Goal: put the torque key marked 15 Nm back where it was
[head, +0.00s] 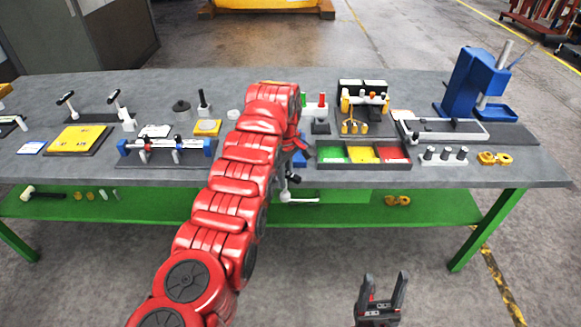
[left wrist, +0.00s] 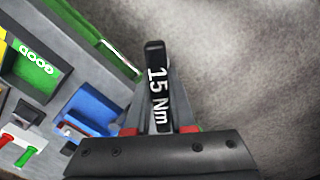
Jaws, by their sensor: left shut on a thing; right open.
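The torque key (left wrist: 157,85) is black and carries a white "15 Nm" marking in the left wrist view. My left gripper (head: 294,163) is shut on it, just in front of the table's front edge. In the head view the arm and gripper largely hide the key. A pale rod with a dark end (head: 303,199) shows below the gripper; I cannot tell whether it belongs to the key. My right gripper (head: 382,290) is open and empty, in front of the table over the floor. Where the key was before does not show.
A tray with green, yellow and red compartments (head: 363,166) is right of my left gripper. A blue holder (left wrist: 92,112) is close beside the key. A rail fixture (head: 165,149) stands left of the arm. The green lower shelf (head: 350,213) runs beneath the table (head: 540,170).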

